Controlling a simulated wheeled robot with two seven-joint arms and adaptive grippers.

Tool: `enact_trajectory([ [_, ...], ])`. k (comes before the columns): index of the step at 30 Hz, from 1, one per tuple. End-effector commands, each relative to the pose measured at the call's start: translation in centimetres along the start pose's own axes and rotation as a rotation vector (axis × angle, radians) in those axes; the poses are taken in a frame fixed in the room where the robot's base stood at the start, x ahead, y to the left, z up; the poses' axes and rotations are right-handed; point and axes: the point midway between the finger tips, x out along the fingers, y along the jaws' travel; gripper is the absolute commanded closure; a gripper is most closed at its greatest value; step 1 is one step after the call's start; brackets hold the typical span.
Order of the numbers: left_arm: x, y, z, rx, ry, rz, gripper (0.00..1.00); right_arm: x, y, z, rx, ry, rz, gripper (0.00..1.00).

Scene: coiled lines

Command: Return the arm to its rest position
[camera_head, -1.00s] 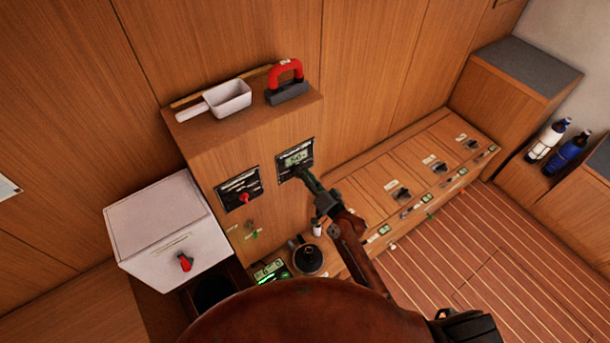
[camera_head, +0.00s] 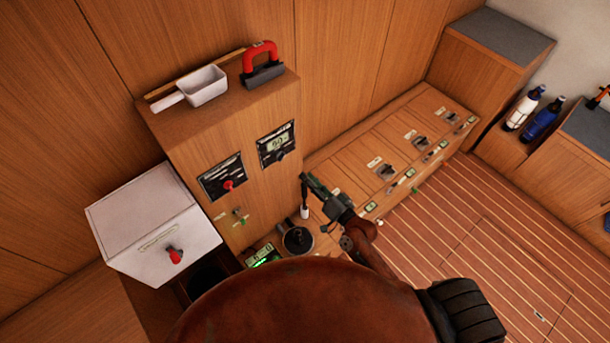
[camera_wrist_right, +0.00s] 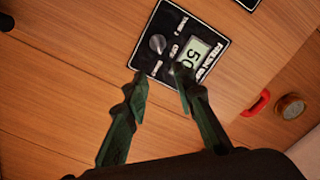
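My right gripper (camera_head: 306,184) is in front of the tall wooden cabinet (camera_head: 275,195), to the lower right of a black panel with a display and knob (camera_head: 277,144). In the right wrist view, the two dark green fingers (camera_wrist_right: 160,77) are apart with nothing between them. The panel (camera_wrist_right: 180,48) shows just beyond the fingertips there, with its grey knob and lit display, clear of the fingers as far as I can tell. My left gripper is not in view.
A second black panel with a red knob (camera_head: 222,178) is left of the display panel. A white box (camera_head: 153,222) stands at lower left. A white scoop (camera_head: 204,87) and a red-handled tool (camera_head: 262,62) lie on the cabinet top. Striped floor (camera_head: 480,230) is open at right.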

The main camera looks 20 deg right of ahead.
Motion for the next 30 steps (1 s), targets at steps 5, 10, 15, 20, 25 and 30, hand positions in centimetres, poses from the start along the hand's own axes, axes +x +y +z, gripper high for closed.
enact_trajectory([
  [5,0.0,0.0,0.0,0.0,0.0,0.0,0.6,0.0,0.0,0.0,0.0,0.0,0.0,0.75],
  [10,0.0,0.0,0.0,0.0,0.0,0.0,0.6,0.0,0.0,0.0,0.0,0.0,0.0,0.75],
  [15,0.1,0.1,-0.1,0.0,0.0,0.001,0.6,0.0,0.2,0.1,-0.002,-0.002,0.004,0.75],
  [20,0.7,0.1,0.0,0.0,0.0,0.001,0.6,-0.6,4.4,2.8,-0.033,-0.038,0.071,0.75],
  [25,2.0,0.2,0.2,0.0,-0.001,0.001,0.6,-3.3,13.7,9.1,-0.113,-0.14,0.226,0.75],
  [30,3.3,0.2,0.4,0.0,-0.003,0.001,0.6,-8.0,22.8,16.2,-0.197,-0.275,0.38,0.75],
])
